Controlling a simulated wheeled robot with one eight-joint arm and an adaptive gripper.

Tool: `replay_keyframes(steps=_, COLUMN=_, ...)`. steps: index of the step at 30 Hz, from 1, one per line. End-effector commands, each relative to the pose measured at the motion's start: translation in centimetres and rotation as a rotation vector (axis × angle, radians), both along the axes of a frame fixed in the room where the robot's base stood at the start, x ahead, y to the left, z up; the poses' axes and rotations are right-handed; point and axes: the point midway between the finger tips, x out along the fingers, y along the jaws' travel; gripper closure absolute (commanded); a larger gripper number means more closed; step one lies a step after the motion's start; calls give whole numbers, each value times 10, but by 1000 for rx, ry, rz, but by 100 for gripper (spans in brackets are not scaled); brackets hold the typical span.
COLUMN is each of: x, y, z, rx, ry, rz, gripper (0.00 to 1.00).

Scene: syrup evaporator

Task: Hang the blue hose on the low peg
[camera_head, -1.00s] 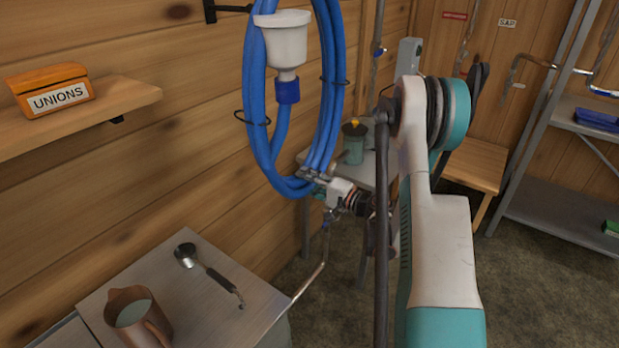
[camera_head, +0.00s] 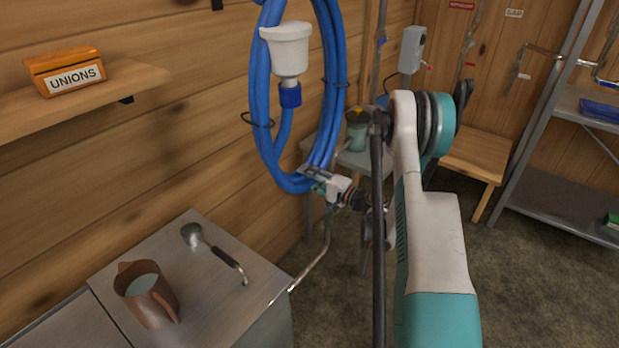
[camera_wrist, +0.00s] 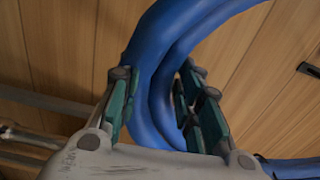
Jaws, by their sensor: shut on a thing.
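The blue hose (camera_head: 262,110) is a large upright coil beside the plank wall, with dark ties around it. Its top is out of view, so what supports it there cannot be seen. My gripper (camera_head: 316,176) is shut on the bottom of the coil. In the wrist view, the hose (camera_wrist: 190,40) passes between the teal finger pads of my gripper (camera_wrist: 155,100). A black peg-like bracket (camera_head: 217,4) barely shows on the wall at the top edge. A dark peg-like piece (camera_wrist: 309,70) shows at the right of the wrist view; which peg it is cannot be told.
A white funnel (camera_head: 287,47) with a blue neck shows in front of the coil. A metal counter (camera_head: 215,290) holds a copper jug (camera_head: 150,300) and a ladle (camera_head: 215,252). A shelf (camera_head: 120,82) carries an orange unions box (camera_head: 66,72). A stool (camera_head: 475,155) and rack (camera_head: 560,210) stand right.

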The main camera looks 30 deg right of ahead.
Motion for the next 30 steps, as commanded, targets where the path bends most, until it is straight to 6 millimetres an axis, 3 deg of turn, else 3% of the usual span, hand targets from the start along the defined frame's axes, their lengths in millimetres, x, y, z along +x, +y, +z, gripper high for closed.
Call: replay_keyframes(steps=30, x=51, y=22, z=-1, rx=3, ry=-1, rz=1, gripper=100)
